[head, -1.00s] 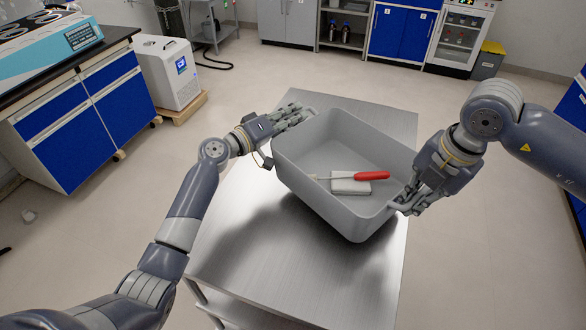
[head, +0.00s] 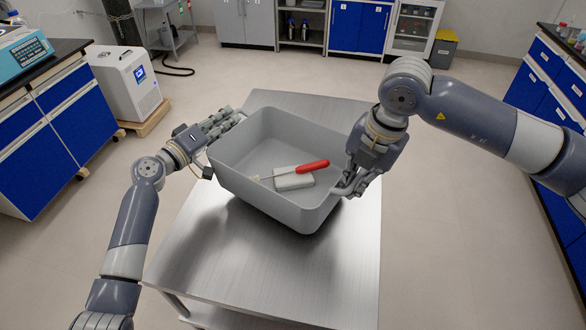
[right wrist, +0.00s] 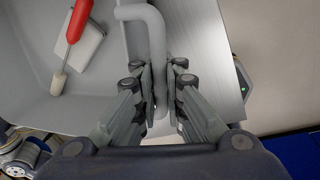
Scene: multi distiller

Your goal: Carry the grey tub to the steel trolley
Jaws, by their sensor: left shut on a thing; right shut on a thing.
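The grey tub (head: 262,195) is over the top of the steel trolley (head: 185,262) in the head view, turned at an angle to it. A shadow lies below the tub, and I cannot tell whether its base touches the top. Inside are a red-handled tool (head: 312,166) and a small white block (head: 294,182). My left gripper (head: 226,122) is shut at the tub's left end. My right gripper (head: 345,182) is shut on the handle at the right end. The right wrist view shows that grey handle (right wrist: 157,50) between the fingers of my right gripper (right wrist: 160,85).
A blue-fronted bench (head: 60,140) and a white unit on a wooden base (head: 125,85) stand at the left. Blue drawers (head: 545,90) stand at the right. Cabinets (head: 358,25) and a grey bin with a yellow lid (head: 440,50) line the back. The floor around the trolley is clear.

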